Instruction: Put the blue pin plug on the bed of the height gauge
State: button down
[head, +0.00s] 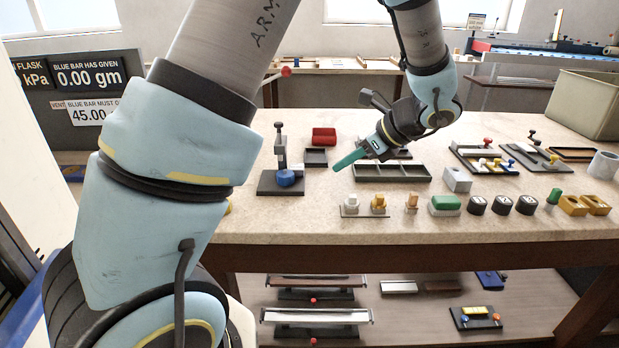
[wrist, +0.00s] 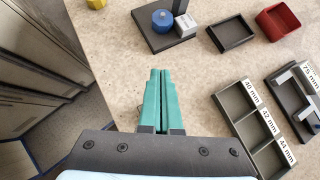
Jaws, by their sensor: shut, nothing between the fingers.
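The blue pin plug (head: 286,178) is a short round blue piece with a small knob on top. It stands upright on the dark bed (head: 268,190) of the height gauge, in front of the gauge's post (head: 281,147). The wrist view shows the plug (wrist: 162,19) on the bed (wrist: 158,42), beside a pale labelled block (wrist: 185,26). My gripper (head: 337,168) is right of the gauge, apart from the plug. In the wrist view its green fingers (wrist: 160,72) are together with nothing between them.
A small dark tray (head: 316,157) and a red bin (head: 324,137) stand right of the gauge. A labelled three-slot tray (head: 392,173) lies below my wrist. Several plugs and blocks line the table's front edge. Bare tabletop lies around my fingertips.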

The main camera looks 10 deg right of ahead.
aim_at(293, 177)
jog(key=p+x, duration=0.2)
jog(key=x, duration=0.8)
jog(key=shift+w+r, duration=0.1)
jog(key=shift+w+a+r+p, duration=0.1)
jog(key=shift+w+a+p, duration=0.6)
jog(key=shift+w+a, duration=0.65)
jog(key=shift+a, duration=0.05)
jog(key=shift+a, duration=0.1)
jog(key=shift+w+a, duration=0.55)
jog(key=shift+w, duration=0.05)
jog(key=shift+d, duration=0.1)
